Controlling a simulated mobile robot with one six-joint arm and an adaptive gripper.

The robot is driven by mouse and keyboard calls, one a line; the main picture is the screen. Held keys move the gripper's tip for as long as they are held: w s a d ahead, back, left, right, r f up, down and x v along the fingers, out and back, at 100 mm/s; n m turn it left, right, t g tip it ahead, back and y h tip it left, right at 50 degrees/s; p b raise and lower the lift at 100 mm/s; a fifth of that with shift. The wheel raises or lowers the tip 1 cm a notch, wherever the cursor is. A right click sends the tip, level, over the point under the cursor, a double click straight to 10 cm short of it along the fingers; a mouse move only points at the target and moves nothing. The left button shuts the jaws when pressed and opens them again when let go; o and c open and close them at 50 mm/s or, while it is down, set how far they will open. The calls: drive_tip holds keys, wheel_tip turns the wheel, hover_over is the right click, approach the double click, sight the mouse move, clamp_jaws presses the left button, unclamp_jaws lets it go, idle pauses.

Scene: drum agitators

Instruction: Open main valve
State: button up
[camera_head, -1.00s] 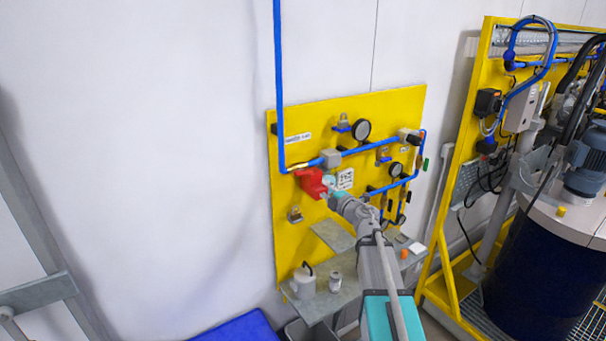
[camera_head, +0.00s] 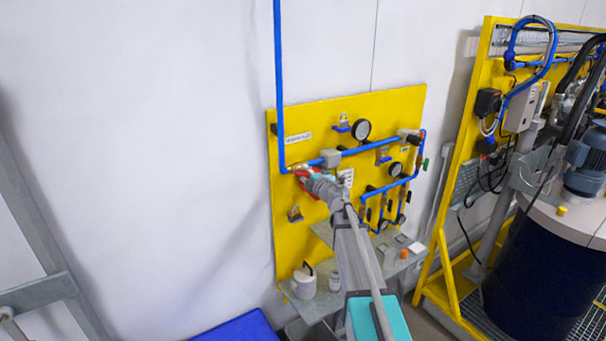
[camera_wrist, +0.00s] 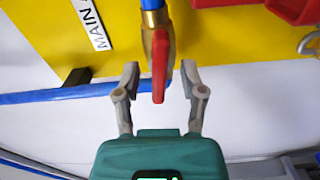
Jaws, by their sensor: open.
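The main valve has a brass body (camera_wrist: 157,20) and a red lever handle (camera_wrist: 159,62), set in the blue pipe on the yellow panel. In the wrist view the lever points down the picture, between my two spread fingers, with a gap on each side. My gripper (camera_wrist: 160,78) is open and holds nothing. In the head view my gripper (camera_head: 308,177) is at the panel's left side, just below the brass fitting (camera_head: 295,168); my wrist hides most of the lever there. A white label reading "MAIN" (camera_wrist: 90,22) sits beside the valve.
A red box-like part (camera_wrist: 295,8) is close to the right of the valve. The yellow panel (camera_head: 350,108) also carries gauges, padlocks and blue pipes (camera_head: 370,147). A grey shelf (camera_head: 330,297) with white containers stands below. A large drum (camera_head: 540,260) is far right.

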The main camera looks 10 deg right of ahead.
drive_tip(key=shift+w+a, duration=0.25)
drive_tip(key=shift+w, duration=0.3)
